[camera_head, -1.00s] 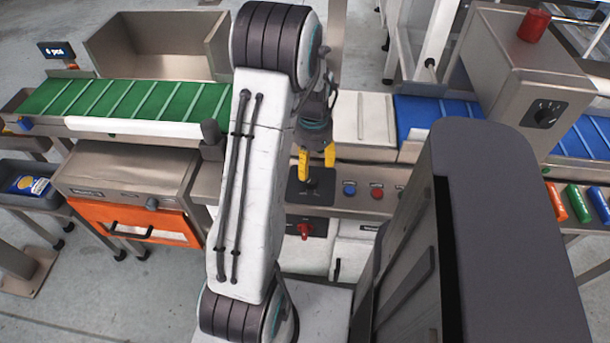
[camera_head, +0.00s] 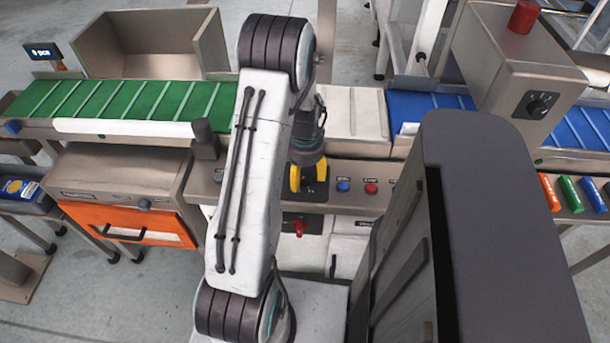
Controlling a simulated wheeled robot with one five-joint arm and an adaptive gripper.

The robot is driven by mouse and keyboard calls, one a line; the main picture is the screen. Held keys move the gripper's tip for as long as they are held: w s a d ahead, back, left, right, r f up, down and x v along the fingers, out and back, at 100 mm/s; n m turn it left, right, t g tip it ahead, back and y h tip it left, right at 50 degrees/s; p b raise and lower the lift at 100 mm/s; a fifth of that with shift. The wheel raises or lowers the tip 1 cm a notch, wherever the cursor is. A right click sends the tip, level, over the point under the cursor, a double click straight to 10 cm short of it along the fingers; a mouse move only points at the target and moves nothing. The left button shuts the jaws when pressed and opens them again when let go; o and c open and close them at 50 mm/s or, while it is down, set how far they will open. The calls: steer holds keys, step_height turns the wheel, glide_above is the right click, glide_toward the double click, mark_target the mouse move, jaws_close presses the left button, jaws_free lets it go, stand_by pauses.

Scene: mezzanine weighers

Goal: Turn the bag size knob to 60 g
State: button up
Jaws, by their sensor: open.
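My gripper (camera_head: 308,178) points down with yellow fingers, open, over a dark panel (camera_head: 314,196) on the front of the metal console. The panel carries a small black knob, now largely hidden by the fingers. I cannot tell whether the fingers touch it, nor read its setting or any 60 g mark. Another black knob (camera_head: 537,106) with a pale scale sits on the metal housing at the right; its label is too small to read.
A blue button (camera_head: 343,186) and a red button (camera_head: 371,188) sit right of the panel. A red switch (camera_head: 299,227) is below it. A green belt (camera_head: 130,100) runs at left, a blue belt (camera_head: 420,106) at right. An orange drawer (camera_head: 118,222) is at lower left.

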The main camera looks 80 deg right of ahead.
steer(key=shift+f, duration=0.2)
steer(key=c, duration=1.2)
jaws_close()
steer(key=shift+n, duration=0.4)
jaws_free()
steer(key=n+b, duration=0.2)
steer(key=n, duration=0.2)
steer(key=shift+f+n, duration=0.1)
steer(key=shift+n, duration=0.3)
steer(key=n+b, duration=0.1)
steer(key=n, duration=0.5)
steer(key=shift+a, duration=0.1)
steer(key=shift+n, duration=0.3)
